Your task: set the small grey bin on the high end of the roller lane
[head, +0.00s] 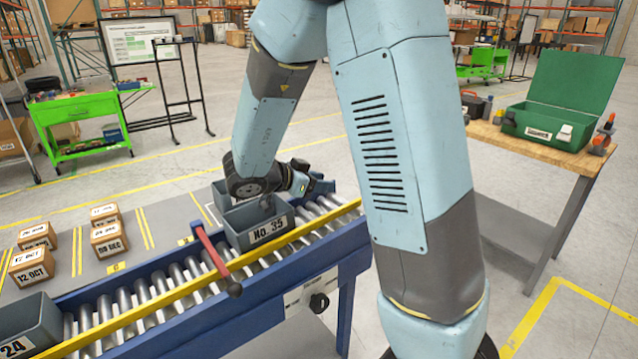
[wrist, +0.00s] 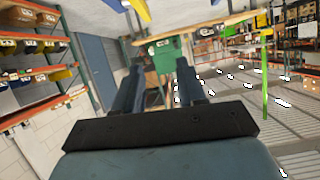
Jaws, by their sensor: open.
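A grey bin labelled "NO. 35" (head: 268,232) sits on the rollers of the roller lane (head: 150,298), toward its right end, just past a red lever. Another grey bin, labelled "24" (head: 30,322), is at the lane's lower left, cut off by the frame edge. Which end is higher is hard to tell. My gripper (head: 316,182) is by the far upper side of the NO. 35 bin, partly hidden by my arm. In the wrist view my gripper (wrist: 158,75) is open, with no bin between the fingers. Contact with the bin cannot be told.
The red lever (head: 215,260) crosses the lane's near rail. Several small cartons (head: 108,238) lie on a grey surface behind the lane. A wooden bench (head: 540,150) with a green case (head: 572,95) stands at right. A green cart (head: 80,125) stands at back left.

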